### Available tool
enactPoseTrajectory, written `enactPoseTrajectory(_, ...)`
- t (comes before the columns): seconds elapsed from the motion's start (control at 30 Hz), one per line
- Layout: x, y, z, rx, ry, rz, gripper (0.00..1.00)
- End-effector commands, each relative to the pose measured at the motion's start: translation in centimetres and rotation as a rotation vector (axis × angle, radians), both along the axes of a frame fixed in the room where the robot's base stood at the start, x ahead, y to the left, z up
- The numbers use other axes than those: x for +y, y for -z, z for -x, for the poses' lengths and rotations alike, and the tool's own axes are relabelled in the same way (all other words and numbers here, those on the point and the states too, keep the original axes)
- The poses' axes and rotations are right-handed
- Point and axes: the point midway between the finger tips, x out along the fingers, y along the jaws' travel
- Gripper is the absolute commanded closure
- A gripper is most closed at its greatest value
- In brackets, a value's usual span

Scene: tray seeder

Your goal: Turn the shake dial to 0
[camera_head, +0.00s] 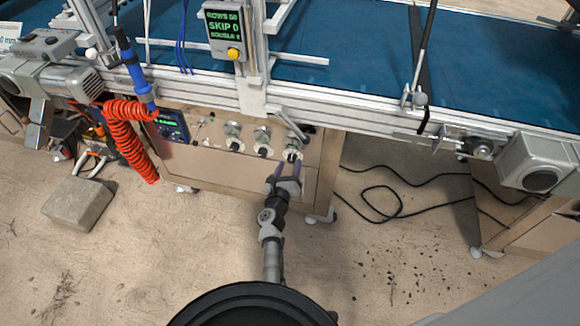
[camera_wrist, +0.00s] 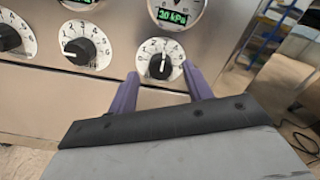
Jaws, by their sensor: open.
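Three black dials with white numbered faces sit in a row on the front panel. The right dial (camera_wrist: 160,62) has its pointer mark roughly upward, near the middle of its scale; it also shows in the head view (camera_head: 292,156). The middle dial (camera_wrist: 80,50) and left dial (camera_wrist: 8,38) are to its left. I cannot read which one is labelled shake. My gripper (camera_head: 287,170) is open in front of the right dial. In the wrist view its purple fingers (camera_wrist: 160,76) stand to either side and slightly below that knob; contact is not clear.
A round gauge with a green readout (camera_wrist: 174,14) sits above the right dial. A coiled red hose (camera_head: 127,140) hangs left of the panel. A display box (camera_head: 224,32) is above. A black cable (camera_head: 385,205) lies on the floor to the right, and a stone block (camera_head: 78,203) to the left.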

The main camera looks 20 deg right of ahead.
Motion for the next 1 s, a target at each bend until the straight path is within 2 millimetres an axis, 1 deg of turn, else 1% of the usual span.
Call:
enactPoseTrajectory(0.07,-0.53,0.21,-0.56,-0.001,0.004,-0.002,0.50)
enactPoseTrajectory(0.2,-0.84,0.08,-1.11,0.000,0.001,-0.001,0.50)
enactPoseTrajectory(0.5,-0.90,0.00,-1.19,0.001,0.000,-0.001,0.50)
enactPoseTrajectory(0.83,-0.89,0.00,-1.18,0.001,0.000,0.000,0.93)
enactPoseTrajectory(0.87,-0.88,0.00,-1.19,0.001,0.000,0.000,0.94)
enactPoseTrajectory(1.0,-0.90,-0.01,-1.18,0.005,0.000,0.005,0.94)
